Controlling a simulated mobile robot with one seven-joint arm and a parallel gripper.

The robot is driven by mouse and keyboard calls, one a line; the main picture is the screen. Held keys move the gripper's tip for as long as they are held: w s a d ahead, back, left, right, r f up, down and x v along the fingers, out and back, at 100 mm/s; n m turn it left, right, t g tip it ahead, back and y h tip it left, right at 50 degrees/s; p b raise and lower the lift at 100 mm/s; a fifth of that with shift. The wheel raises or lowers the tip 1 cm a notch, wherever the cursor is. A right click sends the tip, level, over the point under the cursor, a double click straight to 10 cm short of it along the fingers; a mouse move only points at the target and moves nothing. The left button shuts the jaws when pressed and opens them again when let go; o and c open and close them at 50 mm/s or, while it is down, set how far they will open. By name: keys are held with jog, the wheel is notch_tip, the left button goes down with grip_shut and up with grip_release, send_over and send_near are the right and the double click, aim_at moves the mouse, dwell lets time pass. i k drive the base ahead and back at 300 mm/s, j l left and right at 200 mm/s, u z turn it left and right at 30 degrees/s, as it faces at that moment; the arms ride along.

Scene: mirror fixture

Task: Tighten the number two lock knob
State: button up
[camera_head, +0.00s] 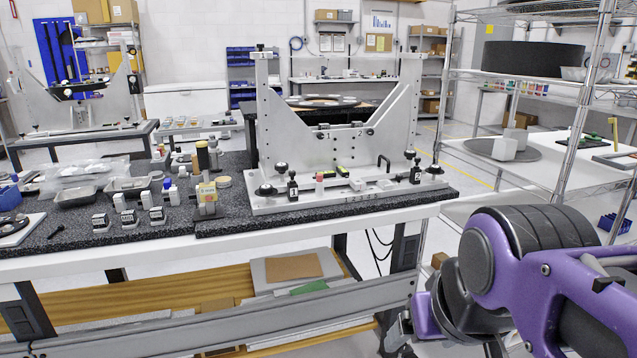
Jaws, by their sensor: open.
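The grey metal mirror fixture (345,200) stands on the dark granite-like slab, with two slanted side plates and a flat base. Small labels 1 and 2 (369,132) show on its back crossbar, with small dark fittings by them. Black knobs stand on the base: some at the left (265,189) and others at the right (433,169). I cannot tell which is the number two lock knob, or how tight any is. My purple arm reaches in from the lower right. My gripper (399,331) shows only in part at the bottom, open, below the table edge and apart from the fixture.
The table (120,262) has a pale front edge. Small blocks, bottles and trays (74,196) crowd its left side. A wire rack (597,90) stands at the right, close to my arm. A lower shelf (220,290) holds boards. Open floor shows behind the fixture.

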aim_at(435, 170)
jog(key=i+l+z, duration=0.1)
jog(key=i+l, duration=0.25)
jog(key=i, duration=0.15)
jog(key=i+l+z, duration=0.1)
jog(key=i+l, duration=0.15)
jog(key=i, duration=0.25)
